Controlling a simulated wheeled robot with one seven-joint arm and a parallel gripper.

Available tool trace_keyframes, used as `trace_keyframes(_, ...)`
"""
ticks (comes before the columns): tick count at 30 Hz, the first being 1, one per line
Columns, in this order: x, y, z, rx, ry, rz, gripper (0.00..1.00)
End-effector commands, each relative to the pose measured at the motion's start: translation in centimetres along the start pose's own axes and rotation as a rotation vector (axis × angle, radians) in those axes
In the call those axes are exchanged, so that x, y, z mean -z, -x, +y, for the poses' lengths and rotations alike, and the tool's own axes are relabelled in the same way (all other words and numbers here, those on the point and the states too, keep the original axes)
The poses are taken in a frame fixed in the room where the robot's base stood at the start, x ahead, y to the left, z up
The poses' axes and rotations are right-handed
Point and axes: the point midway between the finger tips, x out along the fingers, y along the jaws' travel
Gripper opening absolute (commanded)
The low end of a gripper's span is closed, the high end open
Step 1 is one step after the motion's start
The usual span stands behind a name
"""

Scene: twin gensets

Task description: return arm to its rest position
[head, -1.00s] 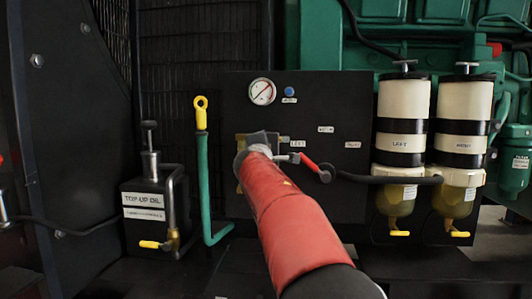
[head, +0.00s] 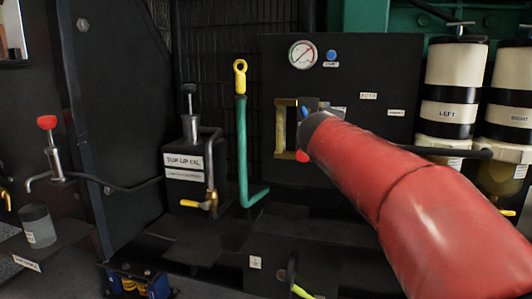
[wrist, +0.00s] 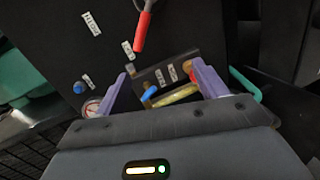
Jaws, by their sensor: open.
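My arm, in its red sleeve, reaches from the lower right up to the black panel (head: 385,55) in the head view and hides my gripper there. In the wrist view my gripper (wrist: 162,84) is open, its two purple fingers apart. No object is held between them. Beyond the fingers are a yellow sight glass (wrist: 175,96) on a dark plate and a small blue lever (wrist: 149,93). A red-handled lever (wrist: 143,32) stands at the top of the wrist view. I cannot tell whether the fingers touch the panel.
A pressure gauge (head: 301,54) and a blue button (head: 332,55) sit high on the panel. Left of it are a green dipstick tube (head: 242,150), the top-up oil can (head: 186,158) and a red-knobbed pump (head: 50,140). Filters (head: 455,90) stand at the right, near my arm.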

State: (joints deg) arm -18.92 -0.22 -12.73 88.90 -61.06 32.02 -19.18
Motion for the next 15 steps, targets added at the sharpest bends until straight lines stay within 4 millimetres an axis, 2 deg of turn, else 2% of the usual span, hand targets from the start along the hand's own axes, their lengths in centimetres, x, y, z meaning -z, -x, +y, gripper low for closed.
trace_keyframes(1, -2.9, 2.6, -0.4, 0.080, -0.123, -0.029, 0.71)
trace_keyframes(3, -5.8, 5.8, -3.2, 0.201, -0.292, -0.069, 0.71)
trace_keyframes(5, -7.9, 8.8, -6.0, 0.303, -0.429, -0.111, 0.71)
trace_keyframes(6, -9.0, 11.0, -8.0, 0.368, -0.516, -0.139, 0.71)
trace_keyframes(9, -11.1, 16.3, -12.9, 0.521, -0.714, -0.218, 0.71)
trace_keyframes(12, -12.2, 21.1, -17.4, 0.645, -0.875, -0.296, 0.71)
trace_keyframes(15, -12.7, 24.7, -21.1, 0.739, -0.993, -0.361, 0.71)
